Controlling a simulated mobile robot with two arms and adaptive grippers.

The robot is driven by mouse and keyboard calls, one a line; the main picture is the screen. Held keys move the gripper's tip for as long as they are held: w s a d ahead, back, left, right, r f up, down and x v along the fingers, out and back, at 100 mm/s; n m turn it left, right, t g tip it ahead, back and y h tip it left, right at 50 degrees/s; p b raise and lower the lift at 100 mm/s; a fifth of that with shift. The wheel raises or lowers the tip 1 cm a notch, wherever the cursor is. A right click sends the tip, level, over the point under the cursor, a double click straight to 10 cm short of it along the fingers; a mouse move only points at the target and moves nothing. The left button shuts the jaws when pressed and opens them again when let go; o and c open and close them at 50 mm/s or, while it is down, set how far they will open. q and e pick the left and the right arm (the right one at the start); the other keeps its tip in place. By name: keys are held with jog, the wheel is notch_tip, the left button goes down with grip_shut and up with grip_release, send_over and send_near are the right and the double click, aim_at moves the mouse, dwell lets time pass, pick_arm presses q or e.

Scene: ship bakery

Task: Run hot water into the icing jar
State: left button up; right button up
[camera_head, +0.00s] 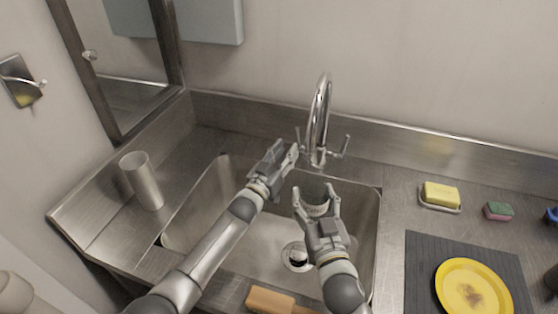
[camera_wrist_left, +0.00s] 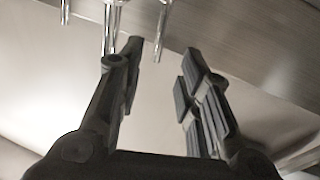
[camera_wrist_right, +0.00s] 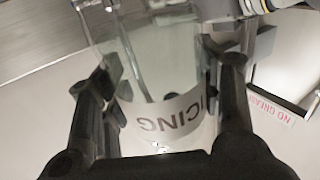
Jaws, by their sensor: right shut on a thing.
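The clear icing jar (camera_wrist_right: 150,60) has a white label (camera_wrist_right: 170,122) reading "ICING". My right gripper (camera_head: 316,203) is shut around it, one finger on each side, over the sink. In the head view the jar (camera_head: 314,187) is partly hidden by the fingers. The chrome tap (camera_head: 320,105) rises behind it, with a left lever (camera_head: 298,138) and a right lever (camera_head: 345,146). My left gripper (camera_head: 289,152) is beside the left lever, below its top. In the left wrist view its fingers (camera_wrist_left: 162,55) are apart and empty, with the tap's chrome parts (camera_wrist_left: 163,28) beyond. No water stream shows.
The steel sink (camera_head: 190,222) has a drain (camera_head: 297,256). A metal cup (camera_head: 142,181) stands left. On the right are a yellow sponge (camera_head: 441,194), a green-and-pink sponge (camera_head: 498,211) and a yellow plate (camera_head: 450,275) on a dark mat (camera_head: 420,255). A wooden-looking block (camera_head: 268,300) lies at the front edge.

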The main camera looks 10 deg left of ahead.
aim_at(298, 134)
pick_arm(q)
jog(key=shift+v, duration=1.65)
jog(key=shift+g+y, duration=0.3)
jog(key=shift+g, duration=0.3)
jog(key=shift+r+x, duration=0.25)
jog(key=shift+x, duration=1.75)
jog(key=shift+r+x, duration=0.25)
jog(key=shift+x, duration=1.75)
jog(key=shift+r+x, duration=0.3)
jog(key=shift+x, duration=1.7)
grip_shut()
